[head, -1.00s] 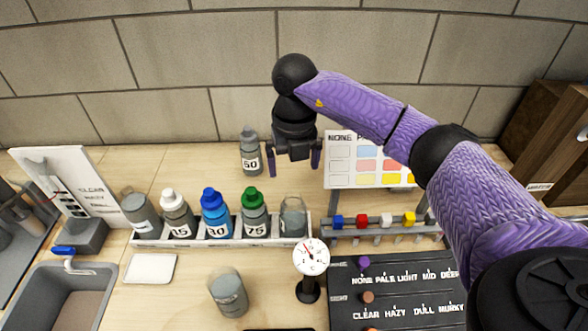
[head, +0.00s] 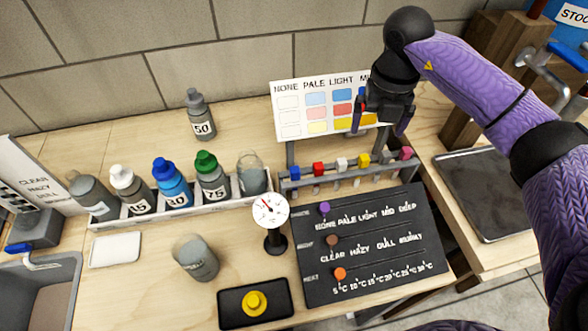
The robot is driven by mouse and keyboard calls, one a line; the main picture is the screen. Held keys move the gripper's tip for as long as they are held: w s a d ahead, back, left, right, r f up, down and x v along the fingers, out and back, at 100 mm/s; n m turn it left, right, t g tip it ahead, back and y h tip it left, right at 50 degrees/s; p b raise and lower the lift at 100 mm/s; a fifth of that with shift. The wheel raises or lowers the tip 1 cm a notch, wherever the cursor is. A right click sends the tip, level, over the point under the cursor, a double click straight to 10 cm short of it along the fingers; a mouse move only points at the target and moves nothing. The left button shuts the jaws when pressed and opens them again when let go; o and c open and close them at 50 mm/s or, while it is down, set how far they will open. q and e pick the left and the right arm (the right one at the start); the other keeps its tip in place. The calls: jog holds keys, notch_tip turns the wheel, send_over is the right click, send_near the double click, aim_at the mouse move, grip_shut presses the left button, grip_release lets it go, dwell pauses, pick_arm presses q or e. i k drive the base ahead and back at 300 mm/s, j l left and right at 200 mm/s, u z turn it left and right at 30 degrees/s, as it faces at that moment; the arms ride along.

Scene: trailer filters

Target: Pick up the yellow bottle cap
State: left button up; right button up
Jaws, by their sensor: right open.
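A small yellow cap (head: 363,159) sits in the grey rack (head: 330,183), between a white cap (head: 341,164) and a pink cap (head: 405,153). My right gripper (head: 380,124) is open, its fingers pointing down, above and behind the yellow cap in the picture and in front of the colour chart. Nothing shows between its fingers, and it is apart from the cap. A larger yellow round piece (head: 255,303) sits on a black base at the front. My left gripper is not in view.
The colour chart (head: 300,120) stands behind the rack. A dial gauge (head: 270,210) and black slider board (head: 365,245) are in front. Several bottles stand in a white tray (head: 150,213) at left. A grey bottle marked 50 (head: 201,116) stands behind. A metal tray (head: 490,190) lies right.

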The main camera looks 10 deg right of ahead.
aim_at(255, 304)
jog(key=k, duration=1)
jog(key=i+j, duration=0.2)
jog(key=i, duration=0.2)
jog(key=z, duration=0.05)
